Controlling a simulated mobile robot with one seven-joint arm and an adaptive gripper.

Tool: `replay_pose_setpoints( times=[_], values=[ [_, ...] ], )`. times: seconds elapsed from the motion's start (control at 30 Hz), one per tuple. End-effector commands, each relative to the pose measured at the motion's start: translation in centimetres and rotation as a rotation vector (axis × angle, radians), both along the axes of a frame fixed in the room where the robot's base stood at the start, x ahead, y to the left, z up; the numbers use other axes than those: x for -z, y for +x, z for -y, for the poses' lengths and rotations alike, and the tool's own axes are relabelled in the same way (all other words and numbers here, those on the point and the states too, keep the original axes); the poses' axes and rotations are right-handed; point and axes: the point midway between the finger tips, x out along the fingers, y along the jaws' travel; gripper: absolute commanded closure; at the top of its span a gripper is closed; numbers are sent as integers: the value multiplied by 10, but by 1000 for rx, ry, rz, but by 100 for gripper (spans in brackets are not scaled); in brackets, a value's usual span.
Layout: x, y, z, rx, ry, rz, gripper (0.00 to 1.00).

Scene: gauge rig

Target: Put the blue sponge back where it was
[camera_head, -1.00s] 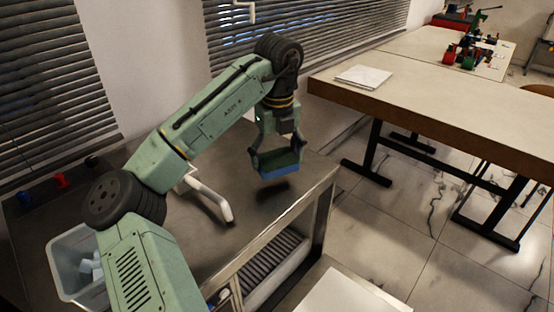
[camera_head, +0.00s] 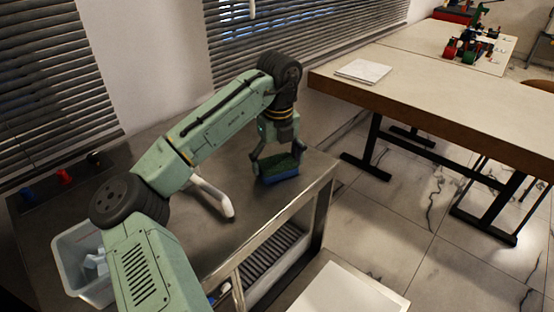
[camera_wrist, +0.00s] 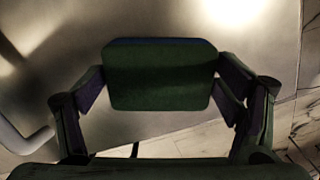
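The sponge (camera_head: 281,171), green on top and blue below, is at the right end of the metal counter (camera_head: 232,240), very low over the top or touching it; I cannot tell which. My gripper (camera_head: 278,163) points down with one finger on each side of the sponge. In the wrist view, the sponge's green face (camera_wrist: 160,78) lies level between the finger pads, which appear to press on its two short sides. Its blue part shows only as a thin edge there.
A white curved spout (camera_head: 213,197) rises left of my gripper. A pale bin (camera_head: 72,278) with light pieces stands at the counter's left. Small red, blue and black items (camera_head: 64,176) line the back. The counter's right edge is near the sponge.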

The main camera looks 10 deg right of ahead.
Motion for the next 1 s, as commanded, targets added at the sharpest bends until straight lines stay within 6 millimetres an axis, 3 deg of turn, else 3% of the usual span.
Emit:
replay_pose_setpoints(
  times=[0.17,0.57,0.73,1.0],
  values=[
    [0,0,0,0,0,0,2],
    [-6,0,0,-1,1,2,2],
    [-31,-1,1,0,-2,2,2],
    [-92,-3,0,-1,3,5,2]
  ],
)
